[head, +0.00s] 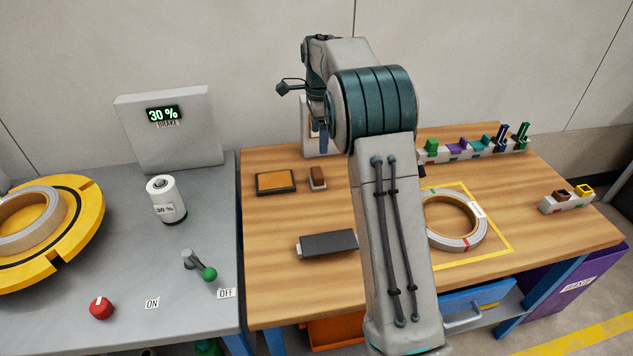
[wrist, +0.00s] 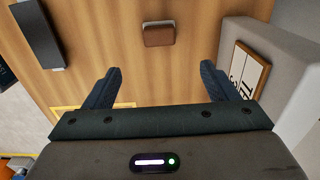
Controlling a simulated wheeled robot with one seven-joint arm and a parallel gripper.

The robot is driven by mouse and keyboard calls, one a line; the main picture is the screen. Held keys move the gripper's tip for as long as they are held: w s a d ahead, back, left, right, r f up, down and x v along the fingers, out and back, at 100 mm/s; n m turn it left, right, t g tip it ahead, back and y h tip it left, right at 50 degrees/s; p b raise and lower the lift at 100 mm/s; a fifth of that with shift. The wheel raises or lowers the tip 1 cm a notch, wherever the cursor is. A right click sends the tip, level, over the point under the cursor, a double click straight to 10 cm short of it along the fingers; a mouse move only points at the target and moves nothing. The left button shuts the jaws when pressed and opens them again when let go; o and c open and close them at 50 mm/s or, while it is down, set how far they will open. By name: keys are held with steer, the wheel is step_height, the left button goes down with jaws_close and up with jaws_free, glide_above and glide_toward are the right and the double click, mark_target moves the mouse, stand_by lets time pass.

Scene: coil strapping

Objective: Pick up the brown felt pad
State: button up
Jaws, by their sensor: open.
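The brown felt pad (head: 317,178) is a small brown block with a paler edge, lying on the wooden table to the right of the orange pad. It also shows in the wrist view (wrist: 158,35), near the top centre. My gripper (wrist: 160,82) is open and empty, its two dark fingers spread apart. The pad appears beyond the fingertips, roughly in line with the gap between them and not touching them. In the head view my gripper hangs above the back of the table, mostly hidden by my arm.
An orange pad in a dark frame (head: 276,182) and a dark grey block (head: 328,244) lie nearby. A grey box with a card (wrist: 270,75) stands close to the right finger in the wrist view. A coil (head: 462,240) lies right of my arm.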

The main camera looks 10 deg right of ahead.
mark_target(317, 171)
step_height(317, 171, down, 8)
steer(key=shift+f+b, duration=0.1)
steer(key=shift+b, duration=0.35)
steer(key=shift+a+f+b, duration=0.15)
steer(key=shift+f, duration=1.2)
steer(key=shift+a+f+b, duration=0.1)
steer(key=shift+f+b, duration=0.05)
steer(key=shift+f, duration=1.2)
steer(key=shift+c, duration=0.3)
steer(key=c, duration=1)
steer(key=shift+c, duration=0.2)
